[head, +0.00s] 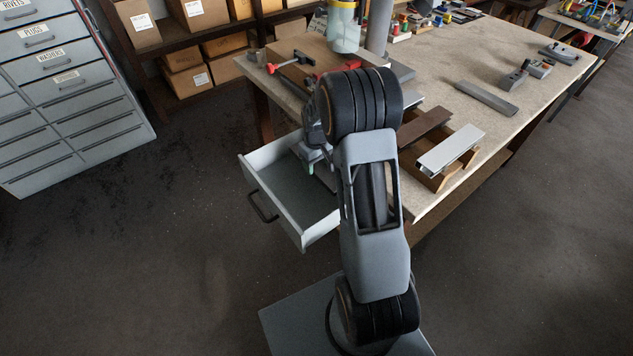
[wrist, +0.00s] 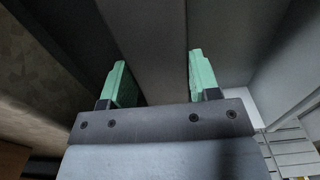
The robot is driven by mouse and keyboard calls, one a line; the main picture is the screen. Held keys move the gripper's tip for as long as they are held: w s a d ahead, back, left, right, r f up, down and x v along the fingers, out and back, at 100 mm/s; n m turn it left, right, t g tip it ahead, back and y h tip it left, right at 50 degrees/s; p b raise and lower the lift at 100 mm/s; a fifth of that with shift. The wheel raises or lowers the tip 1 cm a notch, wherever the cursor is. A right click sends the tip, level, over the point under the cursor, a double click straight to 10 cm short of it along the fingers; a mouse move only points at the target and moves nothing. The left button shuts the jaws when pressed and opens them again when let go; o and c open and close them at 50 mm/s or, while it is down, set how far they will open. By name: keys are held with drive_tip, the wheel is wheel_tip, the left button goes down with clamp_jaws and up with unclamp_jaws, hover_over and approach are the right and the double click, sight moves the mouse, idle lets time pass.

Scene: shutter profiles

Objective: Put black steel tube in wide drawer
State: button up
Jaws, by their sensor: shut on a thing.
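The wide drawer (head: 271,208) is pulled out from the left side of the workbench. Its grey floor and white walls show in the head view. My gripper (head: 311,166) is low over the drawer, partly hidden behind my arm. In the wrist view, the green fingertips of my gripper (wrist: 160,78) stand on either side of a long, smooth dark grey piece, the black steel tube (wrist: 150,45). My gripper is shut on it. The tube is mostly hidden by my arm in the head view, so its ends and any contact with the drawer floor cannot be told.
The workbench (head: 440,75) carries a wooden rack (head: 437,181) with a brown profile (head: 425,130) and a white profile (head: 450,150). A grey bar (head: 487,98) lies farther right. A grey drawer cabinet (head: 75,95) stands left. The floor left of the drawer is clear.

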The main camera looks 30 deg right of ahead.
sight(316, 183)
drive_tip(key=shift+f, duration=3.3)
drive_tip(key=shift+f, duration=0.1)
drive_tip(key=shift+f, duration=0.1)
drive_tip(key=o, duration=1.3)
